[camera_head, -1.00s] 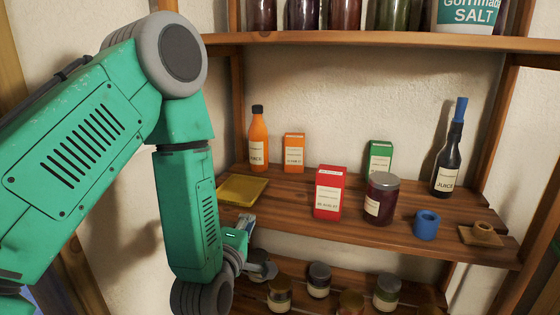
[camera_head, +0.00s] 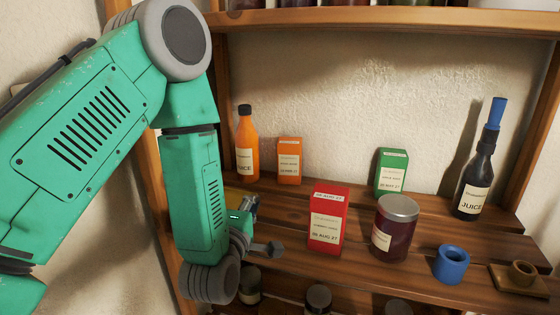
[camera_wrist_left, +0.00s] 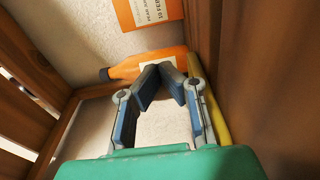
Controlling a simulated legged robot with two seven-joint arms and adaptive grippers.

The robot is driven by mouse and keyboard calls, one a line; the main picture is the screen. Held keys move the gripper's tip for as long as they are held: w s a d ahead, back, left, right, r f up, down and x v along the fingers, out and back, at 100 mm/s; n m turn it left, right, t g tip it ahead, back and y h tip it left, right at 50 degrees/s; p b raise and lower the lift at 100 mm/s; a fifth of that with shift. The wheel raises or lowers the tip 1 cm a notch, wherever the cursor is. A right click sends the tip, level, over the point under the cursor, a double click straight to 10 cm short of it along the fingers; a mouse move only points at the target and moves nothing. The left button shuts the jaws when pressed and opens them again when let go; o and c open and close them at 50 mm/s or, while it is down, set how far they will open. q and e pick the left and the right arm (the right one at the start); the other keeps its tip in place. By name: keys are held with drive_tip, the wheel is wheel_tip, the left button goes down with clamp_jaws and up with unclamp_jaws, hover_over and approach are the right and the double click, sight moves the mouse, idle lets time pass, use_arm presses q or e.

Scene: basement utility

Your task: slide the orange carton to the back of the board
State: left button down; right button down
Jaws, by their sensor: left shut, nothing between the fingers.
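The orange carton (camera_head: 289,160) stands upright on the wooden shelf board (camera_head: 280,208), towards its back left, just right of an orange juice bottle (camera_head: 247,148). In the left wrist view the carton (camera_wrist_left: 148,12) is partly cut off at the top edge, beyond the bottle (camera_wrist_left: 128,70). My left gripper (camera_head: 252,206) is low at the board's left front, in front of the bottle and apart from the carton. In the left wrist view its fingertips (camera_wrist_left: 164,76) meet, with nothing held, and overlap the bottle in the picture. My right gripper is not in view.
A red carton (camera_head: 327,220) and dark jar (camera_head: 394,230) stand nearer the front. A green carton (camera_head: 391,172), dark juice bottle (camera_head: 478,180) and blue ring (camera_head: 451,264) are further right. A yellow item (camera_head: 238,194) is mostly hidden behind my arm. Bare board lies before the orange carton.

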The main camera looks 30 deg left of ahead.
use_arm(q)
approach(278, 169)
drive_tip(key=x, duration=0.4)
drive_tip(key=a+x, duration=0.1)
drive_tip(key=x, duration=0.3)
drive_tip(key=a+x, duration=0.1)
drive_tip(key=x, duration=0.3)
drive_tip(key=shift+s+a+r, duration=0.1)
drive_tip(key=shift+s, duration=0.15)
drive_tip(key=shift+d, duration=1.15)
